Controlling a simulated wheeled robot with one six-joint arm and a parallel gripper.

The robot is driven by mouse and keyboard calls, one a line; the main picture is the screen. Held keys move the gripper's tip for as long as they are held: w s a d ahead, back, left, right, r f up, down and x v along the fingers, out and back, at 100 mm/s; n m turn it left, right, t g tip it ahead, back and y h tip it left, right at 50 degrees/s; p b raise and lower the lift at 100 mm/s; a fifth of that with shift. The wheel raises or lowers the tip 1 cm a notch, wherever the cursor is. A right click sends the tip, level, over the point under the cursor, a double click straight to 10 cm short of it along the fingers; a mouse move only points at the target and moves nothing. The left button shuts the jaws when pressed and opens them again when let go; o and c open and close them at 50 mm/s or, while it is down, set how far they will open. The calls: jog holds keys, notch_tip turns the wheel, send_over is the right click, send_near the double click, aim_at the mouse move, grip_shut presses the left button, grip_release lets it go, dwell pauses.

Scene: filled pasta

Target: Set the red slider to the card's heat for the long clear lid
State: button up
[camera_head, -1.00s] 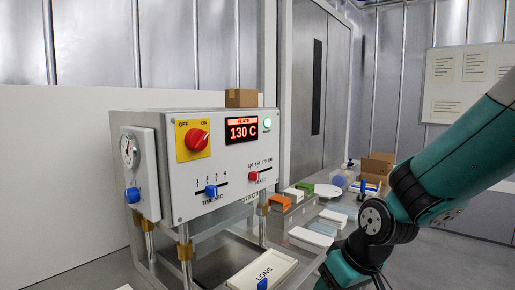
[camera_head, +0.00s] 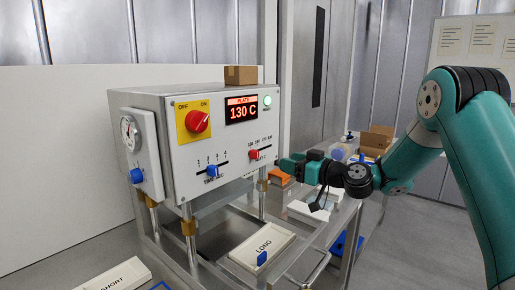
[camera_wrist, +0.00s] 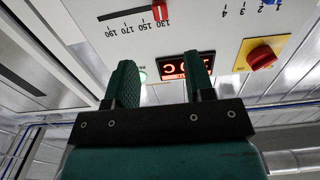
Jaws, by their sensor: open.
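The red slider (camera_head: 254,154) sits on the right of the machine's front panel, under the plate display (camera_head: 242,109), which reads 130 C. In the wrist view, upside down, the red slider (camera_wrist: 160,10) stands at the 130 end of a scale marked 130, 150, 170, 190. My gripper (camera_head: 284,163) is close to the panel's right edge, just right of the slider and apart from it. The wrist view shows my gripper (camera_wrist: 162,75) open and empty, the slider beyond its fingertips. Papers on the wall board (camera_head: 470,38) are too small to read. I cannot make out a long clear lid.
A red OFF/ON knob (camera_head: 197,121) and a blue time slider (camera_head: 212,171) share the panel. A tray marked LONG (camera_head: 285,240) lies below in front, and one marked SHORT (camera_head: 118,275) to its left. Boxes and trays crowd the bench behind my arm.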

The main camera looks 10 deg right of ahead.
aim_at(257, 153)
jog(key=p+x, duration=0.5)
jog(key=x, duration=0.6)
jog(key=shift+w+a+r, duration=0.1)
jog(key=shift+w+a, duration=0.15)
jog(key=shift+w+a+p, duration=0.3)
jog(key=shift+w+p, duration=0.05)
